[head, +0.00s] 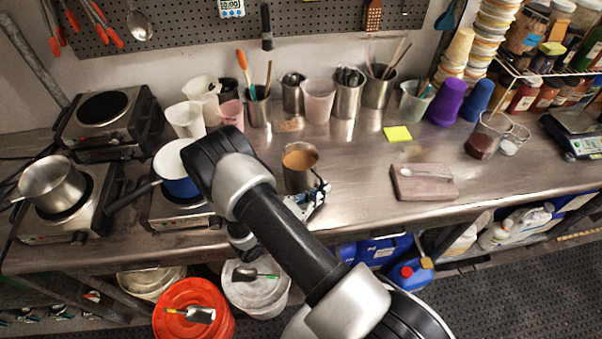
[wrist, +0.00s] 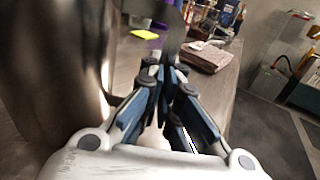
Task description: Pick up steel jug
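The steel jug (head: 299,180) is upright at the middle of the steel counter, with brown contents near its top. In the wrist view its shiny wall (wrist: 50,80) fills the left side, and its curved handle strap comes down between my fingers. My gripper (head: 318,194) is at the jug's right side, partly behind my arm in the head view. In the wrist view my gripper's fingertips (wrist: 166,76) are close together on the handle strap. The jug's base is partly hidden, so I cannot tell whether it touches the counter.
A blue-and-white pot (head: 178,186) sits on a burner left of my arm. Steel and plastic cups with tools stand behind the jug, including a pale beaker (head: 318,101). The counter between jug and block is clear.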

